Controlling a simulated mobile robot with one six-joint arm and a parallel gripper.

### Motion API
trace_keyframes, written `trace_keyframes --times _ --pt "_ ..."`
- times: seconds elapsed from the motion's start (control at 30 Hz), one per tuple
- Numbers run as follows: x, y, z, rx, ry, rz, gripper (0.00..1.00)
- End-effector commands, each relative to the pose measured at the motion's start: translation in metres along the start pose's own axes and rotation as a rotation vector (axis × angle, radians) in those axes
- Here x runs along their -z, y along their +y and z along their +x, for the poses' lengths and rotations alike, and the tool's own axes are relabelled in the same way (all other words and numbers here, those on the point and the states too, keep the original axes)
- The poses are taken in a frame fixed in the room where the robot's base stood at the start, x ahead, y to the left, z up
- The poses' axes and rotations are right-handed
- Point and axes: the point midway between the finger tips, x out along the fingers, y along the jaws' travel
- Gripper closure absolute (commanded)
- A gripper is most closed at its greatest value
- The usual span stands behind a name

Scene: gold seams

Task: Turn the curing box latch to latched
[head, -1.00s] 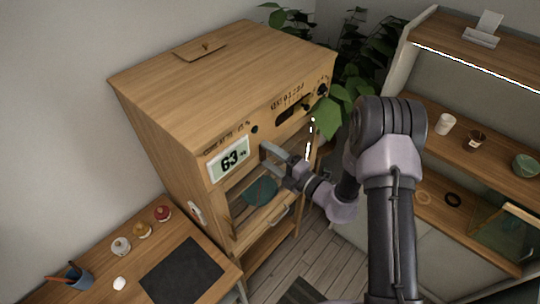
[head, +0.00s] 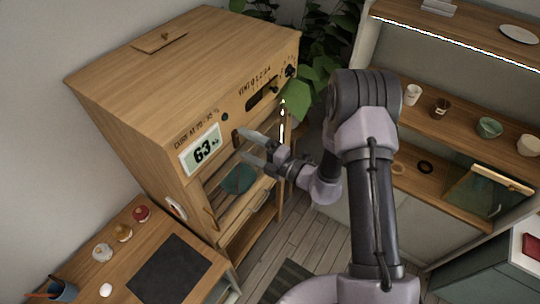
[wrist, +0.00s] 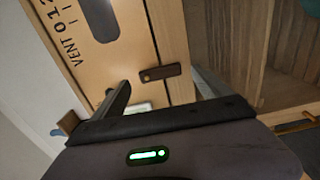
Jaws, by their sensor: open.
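The curing box (head: 170,75) is a tall wooden cabinet with a "63" display on its front. Its latch (wrist: 160,73) is a short dark brown bar with a round pivot at one end. In the wrist view it lies crosswise on the pale front frame, beside the box's opening. A dark upright bar at the same spot in the head view (head: 236,138) looks like it. My gripper (head: 249,147) is open and empty in front of the box. In the wrist view its fingers (wrist: 162,94) stand on either side of the latch, which shows between them; contact cannot be told.
A teal bowl (head: 238,179) sits inside the box. The vent slot (wrist: 98,18) and knobs are on the panel above the opening. A bench (head: 130,255) with small jars stands at lower left. Shelves (head: 450,125) with cups stand to the right. A plant is behind.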

Motion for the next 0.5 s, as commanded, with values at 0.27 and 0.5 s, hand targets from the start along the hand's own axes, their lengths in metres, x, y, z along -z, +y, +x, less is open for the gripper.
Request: trace_keyframes --times 0.27,0.5 --pt "-0.002 -0.004 -0.089 0.0 -0.008 0.001 0.13" --pt "-0.001 -0.002 -0.144 0.0 -0.005 0.001 0.13"
